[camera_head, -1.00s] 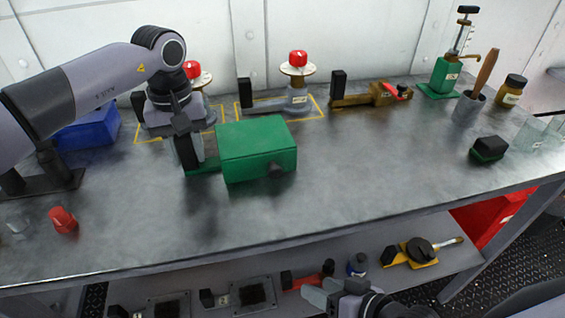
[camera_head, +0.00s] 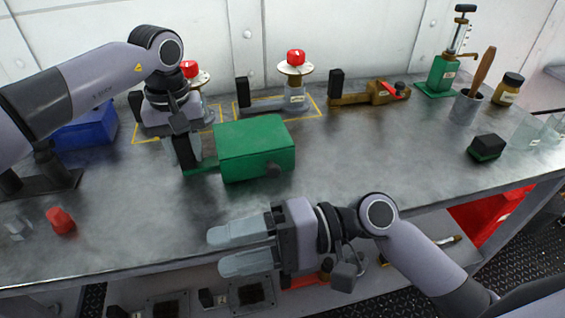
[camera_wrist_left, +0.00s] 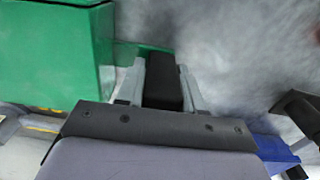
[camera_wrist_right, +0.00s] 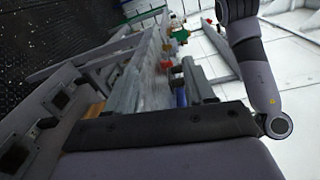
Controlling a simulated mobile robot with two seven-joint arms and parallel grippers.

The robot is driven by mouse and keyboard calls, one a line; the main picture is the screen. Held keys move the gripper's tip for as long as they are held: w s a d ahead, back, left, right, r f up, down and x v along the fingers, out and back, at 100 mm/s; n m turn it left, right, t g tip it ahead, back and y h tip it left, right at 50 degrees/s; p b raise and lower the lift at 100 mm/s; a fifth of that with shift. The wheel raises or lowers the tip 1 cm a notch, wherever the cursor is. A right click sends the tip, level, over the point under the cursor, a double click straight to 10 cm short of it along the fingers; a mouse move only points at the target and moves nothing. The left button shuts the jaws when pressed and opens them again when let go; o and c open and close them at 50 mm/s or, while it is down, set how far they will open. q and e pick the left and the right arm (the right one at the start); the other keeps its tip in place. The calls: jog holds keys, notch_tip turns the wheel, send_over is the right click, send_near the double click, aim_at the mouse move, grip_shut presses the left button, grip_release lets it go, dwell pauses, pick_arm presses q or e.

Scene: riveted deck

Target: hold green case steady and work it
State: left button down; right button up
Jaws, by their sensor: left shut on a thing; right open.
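My left gripper (camera_head: 188,158) is shut on this black grip. The left wrist view shows the grip (camera_wrist_left: 162,85) between both fingers, with the case (camera_wrist_left: 55,55) beside it. My right gripper (camera_head: 216,250) is open and empty at the bench's front edge, below and in front of the case, fingers pointing left.
Behind the case stand two fixtures with red knobs (camera_head: 296,57), (camera_head: 189,68) and a brown tool (camera_head: 370,93). A blue box (camera_head: 85,132) is at the left, a red cap (camera_head: 61,221) at front left. A black-and-green block (camera_head: 487,148) sits right.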

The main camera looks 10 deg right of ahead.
aim_at(279, 169)
jog(key=w+d+h, duration=0.1)
jog(key=w+d, duration=0.1)
jog(key=w+d+r+h, duration=0.1)
jog(key=w+d+h, duration=0.1)
jog(key=w+d, duration=0.1)
jog(key=w+d+r+n+h, duration=0.1)
jog(key=w+d, duration=0.1)
jog(key=shift+w+d+h, duration=0.3)
jog(key=shift+w+d, duration=0.05)
jog(key=shift+d, duration=0.05)
jog(key=w+d+r+m+t+h, duration=0.2)
jog(key=w+d+r+h, duration=0.3)
jog(key=d, duration=0.5)
jog(key=shift+y, duration=0.4)
jog(key=x, duration=1.1)
jog(key=shift+w+a+r, duration=0.1)
jog(key=shift+a+r, duration=0.05)
jog(key=shift+a, duration=0.1)
grip_shut()
